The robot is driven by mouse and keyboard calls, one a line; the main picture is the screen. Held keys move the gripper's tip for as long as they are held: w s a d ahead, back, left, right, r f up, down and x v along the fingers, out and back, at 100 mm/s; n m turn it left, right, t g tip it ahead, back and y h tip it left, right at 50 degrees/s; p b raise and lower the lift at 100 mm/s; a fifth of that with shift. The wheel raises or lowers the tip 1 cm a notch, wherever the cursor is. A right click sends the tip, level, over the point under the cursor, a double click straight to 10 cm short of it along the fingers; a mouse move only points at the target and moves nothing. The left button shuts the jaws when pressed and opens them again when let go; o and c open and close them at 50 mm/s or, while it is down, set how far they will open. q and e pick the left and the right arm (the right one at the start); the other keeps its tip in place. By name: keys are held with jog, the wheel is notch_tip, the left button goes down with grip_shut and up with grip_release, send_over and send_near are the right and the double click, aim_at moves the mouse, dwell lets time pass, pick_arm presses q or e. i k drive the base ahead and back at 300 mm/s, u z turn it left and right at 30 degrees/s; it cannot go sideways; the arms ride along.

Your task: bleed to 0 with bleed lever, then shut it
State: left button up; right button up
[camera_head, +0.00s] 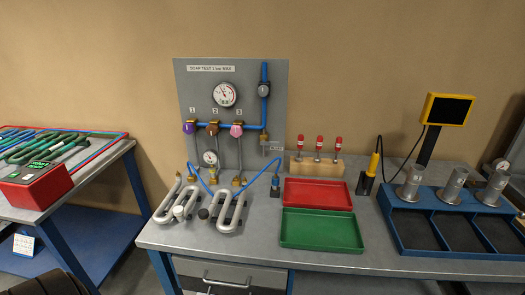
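Below are three numbered valves with a purple knob (189,128), a brown knob (212,131) and a pink knob (237,131). A brass fitting (264,138) ends the blue pipe at lower right, above a small unreadable label (277,148). I cannot make out which part is the bleed lever or its position. Neither gripper is in view.
Bent metal coils (229,222) lie before the panel, with a blue hose (255,178) behind. A red tray (318,195) and green tray (322,231) are right of them. A wooden block (303,166) holds red-topped tools. A blue rack (400,240) stands at right.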

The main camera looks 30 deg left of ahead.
aim_at(275, 143)
jog(key=z, duration=0.75)
jog(key=i, duration=0.6)
jog(key=u, duration=0.95)
